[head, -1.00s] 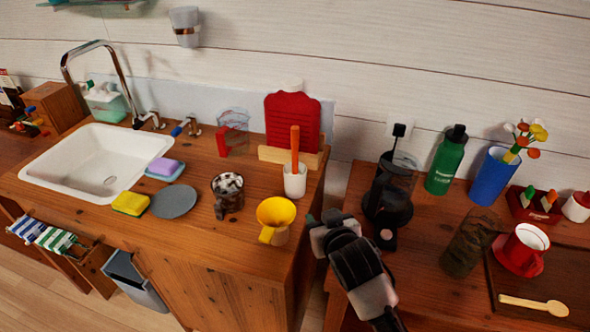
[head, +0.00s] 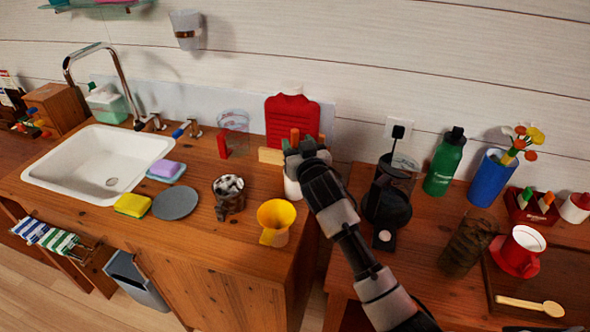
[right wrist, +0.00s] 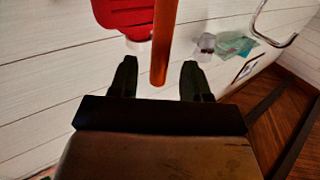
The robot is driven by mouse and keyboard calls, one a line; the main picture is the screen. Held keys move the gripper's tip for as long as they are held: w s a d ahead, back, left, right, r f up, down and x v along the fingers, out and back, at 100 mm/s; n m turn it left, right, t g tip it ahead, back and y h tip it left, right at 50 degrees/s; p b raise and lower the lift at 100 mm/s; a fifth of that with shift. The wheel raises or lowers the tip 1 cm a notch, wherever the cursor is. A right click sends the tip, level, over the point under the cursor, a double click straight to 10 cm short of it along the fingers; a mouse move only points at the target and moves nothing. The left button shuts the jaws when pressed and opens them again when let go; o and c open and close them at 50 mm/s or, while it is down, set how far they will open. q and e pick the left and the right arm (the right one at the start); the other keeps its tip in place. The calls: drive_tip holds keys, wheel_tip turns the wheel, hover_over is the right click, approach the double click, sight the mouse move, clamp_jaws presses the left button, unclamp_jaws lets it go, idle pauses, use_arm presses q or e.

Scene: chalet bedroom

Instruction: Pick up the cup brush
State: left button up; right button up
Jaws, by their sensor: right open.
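The cup brush shows as an upright orange handle (head: 294,136) in a white holder (head: 291,188) at the right end of the sink counter. Its lower part is hidden inside the holder. My right gripper (head: 303,150) is at the handle, just above the holder, and covers part of both. In the right wrist view the handle (right wrist: 164,45) lies between the two dark, spread fingertips (right wrist: 157,72), with a gap on each side. The right gripper is open. My left gripper is not in view.
A red cutting board (head: 290,115) stands behind the brush. A black coffee maker (head: 385,205) stands to the right on another table. A gap separates the two surfaces.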

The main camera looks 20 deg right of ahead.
drive_tip(key=shift+w, duration=1.4)
drive_tip(key=shift+c, duration=0.5)
clamp_jaws()
